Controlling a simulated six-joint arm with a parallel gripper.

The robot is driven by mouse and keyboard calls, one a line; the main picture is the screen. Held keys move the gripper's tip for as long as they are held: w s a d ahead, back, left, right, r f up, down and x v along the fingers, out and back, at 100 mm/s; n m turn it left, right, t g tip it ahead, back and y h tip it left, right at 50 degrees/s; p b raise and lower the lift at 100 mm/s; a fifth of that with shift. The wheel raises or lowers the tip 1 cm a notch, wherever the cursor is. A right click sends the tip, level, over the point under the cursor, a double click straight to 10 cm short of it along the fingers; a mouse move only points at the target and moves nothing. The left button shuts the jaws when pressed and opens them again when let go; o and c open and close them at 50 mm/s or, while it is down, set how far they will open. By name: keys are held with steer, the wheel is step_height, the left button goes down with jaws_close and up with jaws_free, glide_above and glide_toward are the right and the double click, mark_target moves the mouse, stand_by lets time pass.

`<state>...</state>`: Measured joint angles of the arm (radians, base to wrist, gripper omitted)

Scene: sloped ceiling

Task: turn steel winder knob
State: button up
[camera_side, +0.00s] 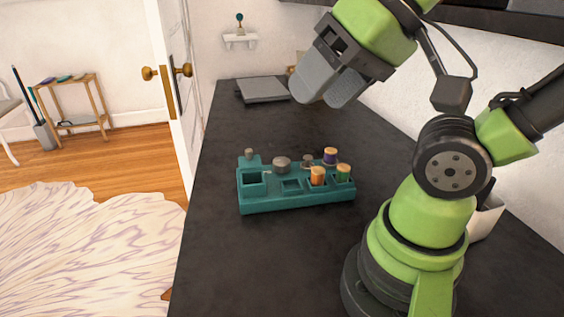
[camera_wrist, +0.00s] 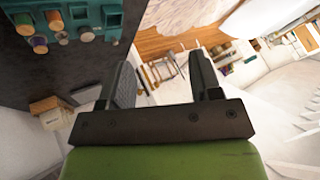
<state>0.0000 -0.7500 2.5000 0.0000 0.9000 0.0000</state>
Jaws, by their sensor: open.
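A teal holder (camera_side: 295,197) stands on the dark counter. I cannot tell which one is the winder knob. Orange (camera_side: 317,175), green (camera_side: 343,172) and purple (camera_side: 330,156) spools fill the right part. My gripper (camera_side: 328,90) is open and empty, well above and behind the holder. Its spread fingers also show in the wrist view (camera_wrist: 163,80), with part of the teal holder (camera_wrist: 86,14) at upper left.
A flat grey slab (camera_side: 262,90) lies at the counter's far end. A white container (camera_side: 484,217) stands behind my arm at right. The counter (camera_side: 235,255) is bare in front of the holder. A door (camera_side: 176,75) and small wooden table (camera_side: 75,95) are beyond its left edge.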

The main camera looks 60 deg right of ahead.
steer(key=shift+o, duration=0.4)
steer(key=shift+o, duration=0.9)
steer(key=shift+w, duration=0.1)
steer(key=m+g+h, duration=0.2)
steer(key=m+g, duration=0.5)
steer(key=m, duration=1.5)
glide_above(281, 161)
step_height(281, 161, down, 17)
steer(key=shift+f, duration=0.2)
step_height(281, 161, down, 10)
steer(key=shift+r, duration=0.25)
